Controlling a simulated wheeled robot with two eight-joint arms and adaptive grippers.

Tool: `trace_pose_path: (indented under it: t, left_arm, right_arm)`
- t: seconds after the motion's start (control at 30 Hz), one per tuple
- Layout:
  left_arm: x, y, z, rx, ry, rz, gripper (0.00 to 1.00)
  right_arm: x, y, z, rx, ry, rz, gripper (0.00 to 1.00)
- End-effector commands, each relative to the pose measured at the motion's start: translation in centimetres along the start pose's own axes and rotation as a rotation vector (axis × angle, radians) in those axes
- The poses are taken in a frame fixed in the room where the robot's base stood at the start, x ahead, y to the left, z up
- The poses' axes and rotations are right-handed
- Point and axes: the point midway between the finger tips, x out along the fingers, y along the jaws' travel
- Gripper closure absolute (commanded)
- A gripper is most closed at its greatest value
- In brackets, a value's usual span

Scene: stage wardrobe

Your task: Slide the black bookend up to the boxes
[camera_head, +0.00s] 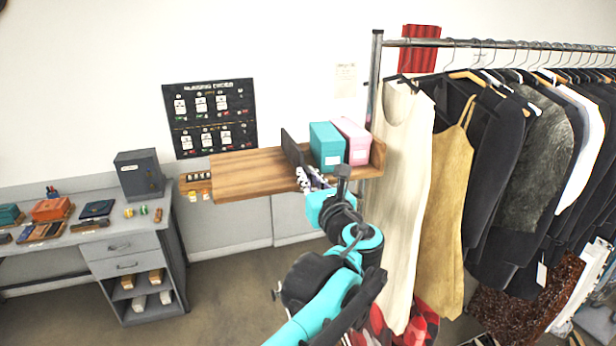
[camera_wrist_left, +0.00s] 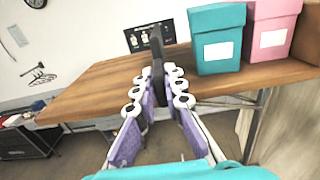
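The black bookend (camera_head: 292,150) stands upright on the wooden shelf (camera_head: 243,175), just left of the teal box (camera_head: 327,146). A narrow gap shows between them. The pink box (camera_head: 354,143) stands right of the teal box. My left gripper (camera_head: 311,177) is at the shelf's front edge. In the left wrist view the purple-padded fingers (camera_wrist_left: 160,84) close in on both sides of the bookend (camera_wrist_left: 157,58), and the teal box (camera_wrist_left: 217,40) and pink box (camera_wrist_left: 270,32) are to its right. The bookend's foot is partly hidden by the fingers. My right gripper is not in view.
The shelf's left part is bare, and a wooden end panel (camera_head: 378,156) closes its right end. A rail of hanging clothes (camera_head: 405,190) is close on the right. A grey desk (camera_head: 110,237) with a grey box (camera_head: 139,174) stands at the left.

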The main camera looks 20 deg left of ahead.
Motion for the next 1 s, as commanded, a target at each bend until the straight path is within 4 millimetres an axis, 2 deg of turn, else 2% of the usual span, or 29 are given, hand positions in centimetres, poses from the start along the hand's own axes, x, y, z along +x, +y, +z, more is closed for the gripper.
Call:
trace_pose_path:
  t: [0.17,0.4,0.5,0.8,0.83,0.9,1.0]
  left_arm:
    - [0.0,-0.2,0.0,0.000,0.000,-0.001,1.00]
    - [0.0,-4.3,-0.1,0.000,0.000,-0.003,1.00]
    - [0.0,-5.2,0.0,0.000,-0.001,-0.001,1.00]
    - [0.0,-5.3,0.0,0.000,0.000,0.000,1.00]
    - [0.0,-5.2,0.0,0.000,0.000,0.000,0.83]
    - [0.0,-5.2,0.0,0.000,0.000,0.000,0.69]
    - [0.0,-5.2,0.0,0.000,0.000,0.000,0.69]
  right_arm:
    - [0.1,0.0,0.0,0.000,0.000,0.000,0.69]
    - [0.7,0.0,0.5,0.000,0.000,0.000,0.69]
    - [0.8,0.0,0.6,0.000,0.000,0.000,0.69]
    - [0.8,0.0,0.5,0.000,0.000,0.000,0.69]
    - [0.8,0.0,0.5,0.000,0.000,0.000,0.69]
    - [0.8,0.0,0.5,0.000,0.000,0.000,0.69]
    - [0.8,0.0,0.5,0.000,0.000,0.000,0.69]
